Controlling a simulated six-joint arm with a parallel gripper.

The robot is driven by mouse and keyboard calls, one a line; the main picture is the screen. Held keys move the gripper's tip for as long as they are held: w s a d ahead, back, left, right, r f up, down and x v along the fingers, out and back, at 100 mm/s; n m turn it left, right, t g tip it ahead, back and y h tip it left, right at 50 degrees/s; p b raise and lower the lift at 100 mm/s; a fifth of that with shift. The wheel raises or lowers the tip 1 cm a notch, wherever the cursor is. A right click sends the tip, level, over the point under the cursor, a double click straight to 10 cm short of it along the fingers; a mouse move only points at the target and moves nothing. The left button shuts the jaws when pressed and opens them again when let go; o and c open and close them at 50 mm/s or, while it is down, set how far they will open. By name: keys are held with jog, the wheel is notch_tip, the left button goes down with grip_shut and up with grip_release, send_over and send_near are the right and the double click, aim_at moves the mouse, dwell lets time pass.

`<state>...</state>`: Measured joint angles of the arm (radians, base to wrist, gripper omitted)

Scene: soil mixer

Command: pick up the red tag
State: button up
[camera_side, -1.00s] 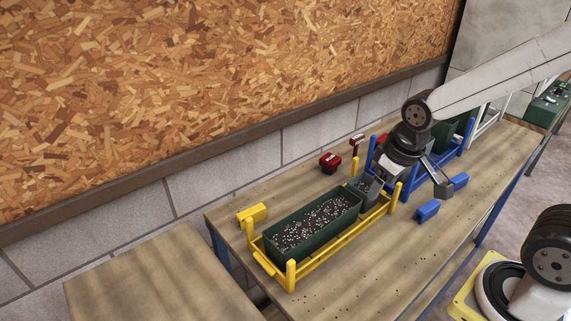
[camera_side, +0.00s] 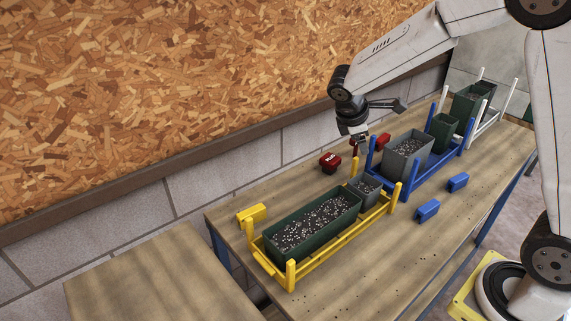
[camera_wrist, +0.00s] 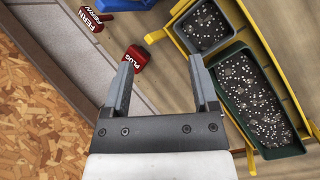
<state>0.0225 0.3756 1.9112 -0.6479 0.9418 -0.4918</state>
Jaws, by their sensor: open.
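A red tag with white lettering that looks like "PLUG" (camera_side: 330,161) lies on the table behind the yellow rack. In the wrist view this tag (camera_wrist: 135,60) is beside the tip of the left finger. A second red tag reading "FERN" (camera_wrist: 89,21) is farther off at the upper left of the wrist view. Another red piece (camera_side: 383,141) shows by the blue rack in the side view. My gripper (camera_wrist: 162,68) is open with nothing between its fingers. In the side view my gripper (camera_side: 358,138) hangs above the back of the table, partly covering the red things behind it.
The yellow rack (camera_side: 335,241) holds a long green planter (camera_side: 285,240) and a small grey pot (camera_side: 365,194). The blue rack (camera_side: 408,187) holds a grey planter and a green pot. Yellow (camera_side: 251,214) and blue blocks (camera_side: 428,210) lie nearby. The front tabletop is mostly clear.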

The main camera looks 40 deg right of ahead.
jog(key=w+d+n+h, duration=0.8)
jog(key=w+d, duration=0.1)
jog(key=w, duration=0.4)
send_near(356, 147)
notch_tip(356, 147, up, 2)
jog(key=d, duration=0.2)
jog(key=shift+w+d+f, duration=0.15)
jog(key=shift+w+d, duration=0.05)
jog(key=shift+d, duration=0.5)
jog(key=shift+w+d+f, duration=0.15)
jog(key=shift+d+f, duration=0.05)
jog(key=shift+d, duration=0.45)
jog(key=shift+x, duration=2.6)
jog(key=shift+s+f, duration=0.1)
grip_shut()
